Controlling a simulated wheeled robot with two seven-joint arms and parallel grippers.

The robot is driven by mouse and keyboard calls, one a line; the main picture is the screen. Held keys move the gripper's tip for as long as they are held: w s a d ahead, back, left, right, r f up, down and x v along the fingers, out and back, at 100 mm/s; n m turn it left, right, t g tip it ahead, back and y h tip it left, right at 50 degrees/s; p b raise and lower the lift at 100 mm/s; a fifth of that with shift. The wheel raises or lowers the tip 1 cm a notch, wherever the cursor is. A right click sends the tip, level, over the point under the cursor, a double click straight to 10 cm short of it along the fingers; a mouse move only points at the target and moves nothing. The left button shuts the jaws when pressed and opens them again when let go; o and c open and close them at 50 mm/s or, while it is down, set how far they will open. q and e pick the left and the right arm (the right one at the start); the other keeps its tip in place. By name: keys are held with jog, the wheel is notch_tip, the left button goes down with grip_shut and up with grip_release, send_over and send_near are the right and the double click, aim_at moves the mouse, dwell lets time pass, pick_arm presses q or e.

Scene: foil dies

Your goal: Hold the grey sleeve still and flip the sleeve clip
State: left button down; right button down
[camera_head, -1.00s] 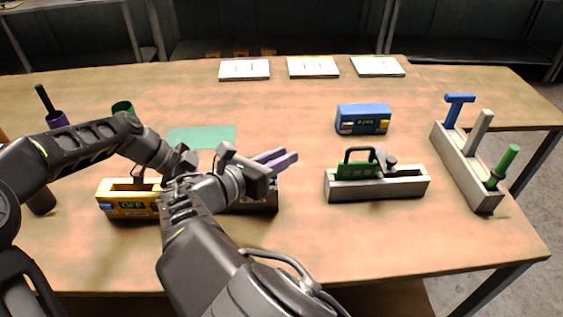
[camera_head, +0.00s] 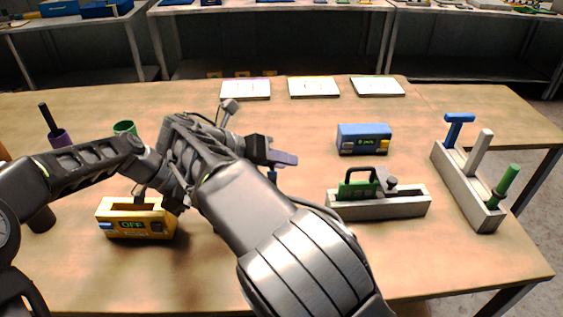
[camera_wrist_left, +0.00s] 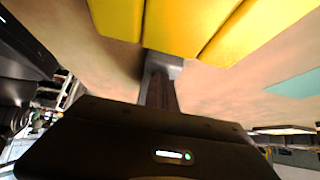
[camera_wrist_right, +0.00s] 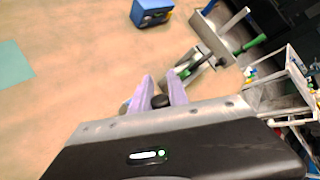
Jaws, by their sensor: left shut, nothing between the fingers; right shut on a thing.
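My right gripper (camera_head: 288,159) has purple fingers, shut on a dark, round-ended thing (camera_wrist_right: 160,101); a small blue part shows beneath it in the head view. My left gripper (camera_wrist_left: 163,66) is shut and empty, close to the yellow box (camera_head: 137,228) marked OFF; in the head view my arms partly cover it. I cannot identify a grey sleeve or its clip for certain. A long grey holder (camera_head: 408,204) with a green handled piece (camera_head: 357,190) stands apart to the right.
A blue box (camera_head: 364,139) stands behind the grey holder. A grey rack (camera_head: 467,187) with upright handles stands near the right edge. White plates (camera_head: 314,87) lie at the back. Purple (camera_head: 61,139) and green (camera_head: 124,128) cups stand at left.

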dwell(0.3)
jog(key=c, duration=1.6)
grip_release()
jog(key=shift+s+d, duration=0.1)
